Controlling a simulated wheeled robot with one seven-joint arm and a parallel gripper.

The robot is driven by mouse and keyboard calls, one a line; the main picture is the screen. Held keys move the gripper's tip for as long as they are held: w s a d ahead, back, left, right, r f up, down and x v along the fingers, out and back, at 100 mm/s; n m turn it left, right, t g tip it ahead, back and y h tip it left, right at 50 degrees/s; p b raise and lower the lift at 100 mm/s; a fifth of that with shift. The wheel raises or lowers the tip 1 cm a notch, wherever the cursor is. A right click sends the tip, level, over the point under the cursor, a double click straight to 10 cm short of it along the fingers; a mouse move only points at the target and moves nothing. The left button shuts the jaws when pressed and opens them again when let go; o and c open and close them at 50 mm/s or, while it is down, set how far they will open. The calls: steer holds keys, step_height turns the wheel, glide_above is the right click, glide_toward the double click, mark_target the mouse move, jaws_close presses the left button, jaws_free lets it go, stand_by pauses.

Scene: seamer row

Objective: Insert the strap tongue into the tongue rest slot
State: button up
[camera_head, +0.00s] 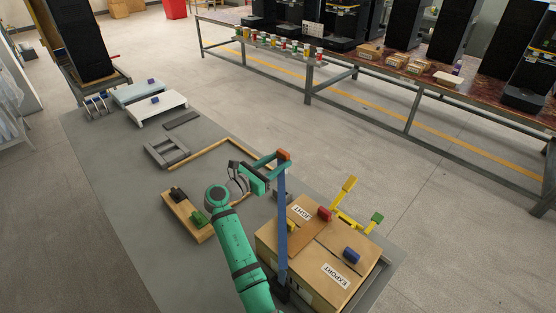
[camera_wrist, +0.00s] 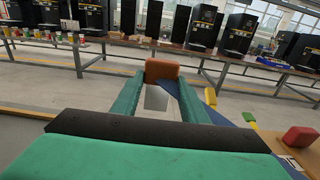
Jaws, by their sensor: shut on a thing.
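My gripper (camera_head: 272,162) has green fingers and is raised above the left side of the carton. It is shut on the strap tongue (camera_head: 284,154), an orange-brown block between the fingertips, also seen in the wrist view (camera_wrist: 162,69). A blue strap (camera_head: 282,215) hangs from the tongue down to a dark part at the carton's near side; it passes the right finger in the wrist view (camera_wrist: 193,103). I cannot tell for certain which part is the tongue rest slot. A wooden block (camera_head: 181,207) with dark and green pieces sits left of my arm.
The carton (camera_head: 268,242) bears labels, a red block (camera_head: 324,214) and a blue block (camera_head: 351,255). A yellow piece (camera_head: 347,186) stands up behind it. A grey frame (camera_head: 166,151) and white stand (camera_head: 158,110) lie farther off. A long bench (camera_head: 390,87) runs behind.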

steer(key=shift+f, duration=2.25)
steer(key=shift+d, duration=0.15)
steer(key=shift+a, duration=0.2)
steer(key=shift+d, duration=0.15)
steer(key=shift+f, duration=5)
steer(key=o, duration=1.2)
